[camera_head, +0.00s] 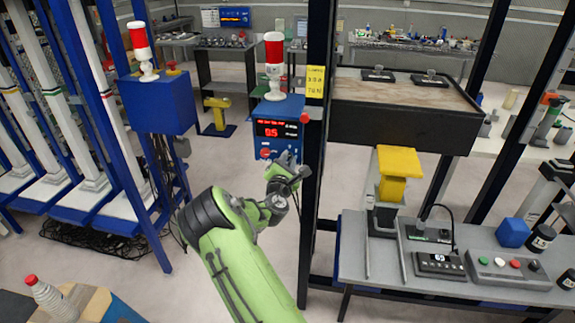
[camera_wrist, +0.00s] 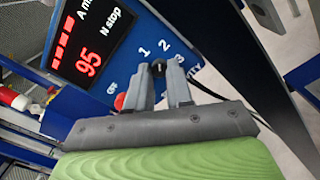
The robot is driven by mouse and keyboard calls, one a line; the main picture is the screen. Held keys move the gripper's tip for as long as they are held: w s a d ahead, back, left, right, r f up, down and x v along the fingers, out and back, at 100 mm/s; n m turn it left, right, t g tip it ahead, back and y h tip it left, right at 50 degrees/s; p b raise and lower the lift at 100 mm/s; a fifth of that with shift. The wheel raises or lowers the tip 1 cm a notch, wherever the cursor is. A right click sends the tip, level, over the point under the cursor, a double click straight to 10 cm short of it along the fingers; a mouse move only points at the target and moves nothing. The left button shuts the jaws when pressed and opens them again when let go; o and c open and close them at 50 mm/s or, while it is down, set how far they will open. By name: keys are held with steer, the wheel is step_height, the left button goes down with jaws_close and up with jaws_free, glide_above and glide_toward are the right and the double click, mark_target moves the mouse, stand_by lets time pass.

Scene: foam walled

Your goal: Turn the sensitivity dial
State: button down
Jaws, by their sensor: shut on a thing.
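The sensitivity dial (camera_wrist: 158,67) is a small black knob on a blue control panel (camera_wrist: 192,22), seen in the wrist view. The digits 1, 2 and 3 are printed around it, with part of a word ending in "ITY" beside it. My gripper (camera_wrist: 162,76) has its two grey fingertips at the sides of the dial, closed on it. The tips partly cover the knob, so its pointer cannot be read. In the head view, my gripper (camera_head: 284,165) is at the lower right of the blue control box (camera_head: 291,107) and hides the dial.
A red button (camera_wrist: 120,101) sits close beside the left finger. A dark upright post (camera_head: 315,150) stands just right of my gripper. A red-topped beacon (camera_head: 274,50) stands on the box.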

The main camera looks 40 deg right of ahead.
steer(key=shift+m+b, duration=0.55)
steer(key=shift+m, duration=0.55)
steer(key=c, duration=1)
jaws_free()
steer(key=b+v, duration=0.3)
steer(key=v, duration=1.2)
steer(key=shift+s+a, duration=0.25)
steer(key=shift+a, duration=0.05)
steer(key=shift+f, duration=0.1)
